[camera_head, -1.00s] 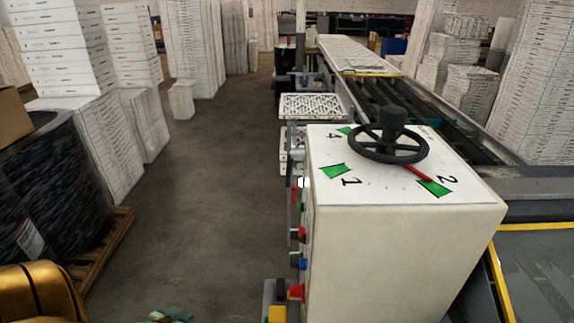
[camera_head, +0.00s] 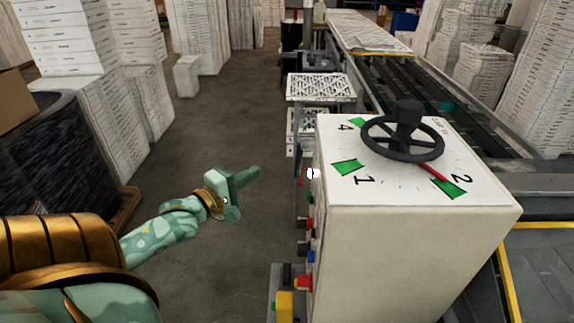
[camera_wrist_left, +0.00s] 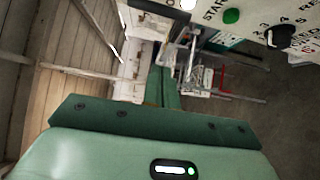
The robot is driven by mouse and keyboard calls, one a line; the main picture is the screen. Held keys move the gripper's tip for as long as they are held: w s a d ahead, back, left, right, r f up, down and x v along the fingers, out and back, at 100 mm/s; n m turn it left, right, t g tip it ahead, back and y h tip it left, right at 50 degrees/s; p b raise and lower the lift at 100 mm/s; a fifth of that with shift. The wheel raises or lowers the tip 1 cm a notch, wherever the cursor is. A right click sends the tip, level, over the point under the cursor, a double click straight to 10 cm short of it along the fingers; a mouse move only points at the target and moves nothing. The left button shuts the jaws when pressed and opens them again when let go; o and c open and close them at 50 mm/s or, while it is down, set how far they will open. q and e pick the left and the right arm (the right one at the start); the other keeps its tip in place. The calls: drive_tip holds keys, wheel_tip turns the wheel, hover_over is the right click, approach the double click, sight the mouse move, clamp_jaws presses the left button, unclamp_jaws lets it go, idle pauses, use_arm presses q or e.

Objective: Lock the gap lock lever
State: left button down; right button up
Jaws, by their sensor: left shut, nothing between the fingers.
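A cream machine box (camera_head: 400,235) stands right of centre in the head view. Its top carries a black handwheel (camera_head: 372,150), a red pointer and a dial with green marks. Several knobs and buttons stick out along its left side; I cannot tell which part, if any, is the gap lock lever. My left gripper (camera_head: 252,177) is shut and empty, in the air left of the box and apart from it. In the left wrist view its green fingers (camera_wrist_left: 163,88) are together, with a control panel (camera_wrist_left: 240,14) and its black knob (camera_wrist_left: 281,37) at the upper right.
A red-and-yellow control (camera_head: 291,292) sits low on the box's left side. A conveyor (camera_head: 400,85) runs away behind the box. White stacks (camera_head: 60,45) and a dark wrapped roll (camera_head: 78,140) stand at the left. The aisle floor (camera_head: 225,130) is clear.

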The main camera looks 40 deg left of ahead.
use_arm(q)
drive_tip(key=shift+w, duration=0.1)
drive_tip(key=w, duration=1)
drive_tip(key=d, duration=0.1)
drive_tip(key=s+d, duration=0.1)
drive_tip(key=d, duration=0.2)
drive_tip(key=shift+s, duration=0.25)
drive_tip(key=shift+a, duration=0.1)
